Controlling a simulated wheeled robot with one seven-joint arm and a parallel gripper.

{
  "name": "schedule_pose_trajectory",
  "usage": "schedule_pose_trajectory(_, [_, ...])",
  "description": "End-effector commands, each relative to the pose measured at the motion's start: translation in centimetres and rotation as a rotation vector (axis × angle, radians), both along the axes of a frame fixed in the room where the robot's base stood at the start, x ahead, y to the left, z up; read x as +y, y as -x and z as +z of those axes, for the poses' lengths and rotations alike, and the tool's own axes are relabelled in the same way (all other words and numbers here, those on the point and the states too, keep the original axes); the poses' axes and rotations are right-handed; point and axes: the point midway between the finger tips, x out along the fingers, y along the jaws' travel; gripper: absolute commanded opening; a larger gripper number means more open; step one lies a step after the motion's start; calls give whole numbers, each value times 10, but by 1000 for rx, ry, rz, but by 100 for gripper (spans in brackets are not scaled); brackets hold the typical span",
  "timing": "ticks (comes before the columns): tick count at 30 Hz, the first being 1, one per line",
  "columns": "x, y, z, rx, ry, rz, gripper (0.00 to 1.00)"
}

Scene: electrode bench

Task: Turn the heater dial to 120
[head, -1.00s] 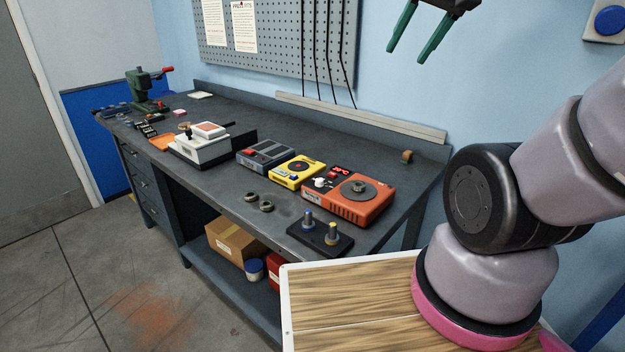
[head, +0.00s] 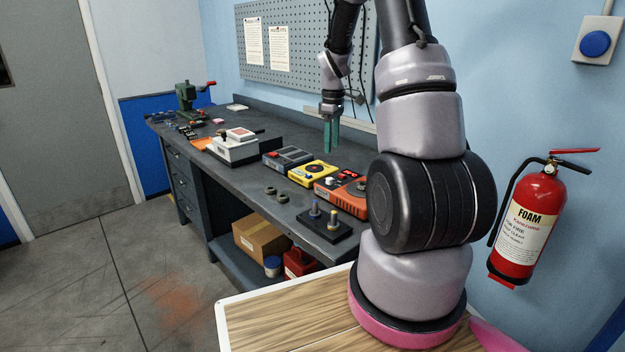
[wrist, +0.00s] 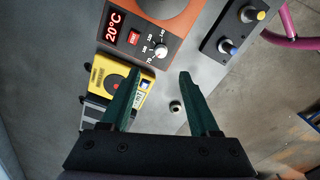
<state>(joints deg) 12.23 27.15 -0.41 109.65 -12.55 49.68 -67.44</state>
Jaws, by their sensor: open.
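The orange heater (head: 338,199) sits on the bench, its right end hidden behind my arm in the head view. In the wrist view the heater (wrist: 166,32) has a red display reading 20°C, a red button and a white dial (wrist: 160,53). Printed numbers, including 70, 100, 120 and 140, ring the dial; its pointer is too small to read. My gripper (head: 331,136) points down above the bench, behind the yellow unit in the head view. In the wrist view my gripper (wrist: 160,75) is open and empty, its green fingertips apart from the dial.
A yellow unit (head: 312,174) and a grey unit (head: 288,158) stand left of the heater. A black block with two posts (head: 325,229) is at the bench's front edge, near two dark rings (head: 270,190). A white device (head: 234,149) stands farther left. A pegboard (head: 305,40) is behind.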

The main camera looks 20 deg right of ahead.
Motion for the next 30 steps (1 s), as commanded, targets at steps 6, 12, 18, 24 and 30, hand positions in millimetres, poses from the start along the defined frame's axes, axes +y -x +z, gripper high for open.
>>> schedule_pose_trajectory(6, [-3,-2,-22,13,0,20,62])
schedule_pose_trajectory(12, [-3,-1,-58,15,0,20,62])
schedule_pose_trajectory(18, [-3,-1,-93,14,-1,17,62])
schedule_pose_trajectory(24, [-3,-1,-112,11,0,18,62])
schedule_pose_trajectory(30, [-3,-2,-116,10,0,17,62])
